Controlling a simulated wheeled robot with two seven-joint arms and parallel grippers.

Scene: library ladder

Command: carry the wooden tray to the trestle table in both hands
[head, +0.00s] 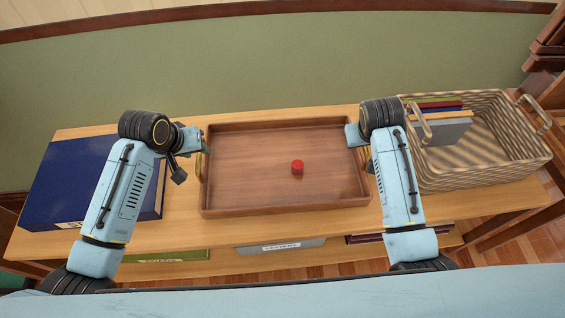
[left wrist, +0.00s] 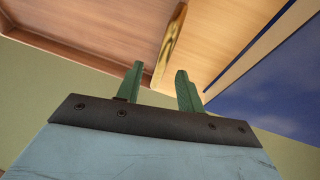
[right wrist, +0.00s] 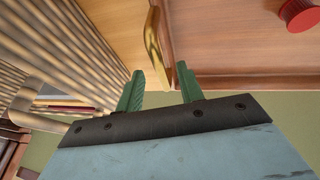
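The brown wooden tray (head: 240,200) lies flat on a wooden bench, with a small red cylinder (head: 297,167) standing on it, right of centre. My left gripper (head: 201,146) is at the tray's left end. In the left wrist view its green fingers (left wrist: 159,70) are apart, with the brass handle (left wrist: 171,45) running between or just beyond them. My right gripper (head: 357,138) is at the right end. In the right wrist view its fingers (right wrist: 160,70) are also apart around or just short of the other brass handle (right wrist: 153,40). I cannot tell whether any finger touches a handle.
A large dark blue box or book (head: 75,180) lies on the bench left of the tray. A wicker basket (head: 490,178) holding books stands close on the right, beside my right arm. Labelled items (head: 280,246) sit on a lower shelf. A green wall (head: 250,70) is behind.

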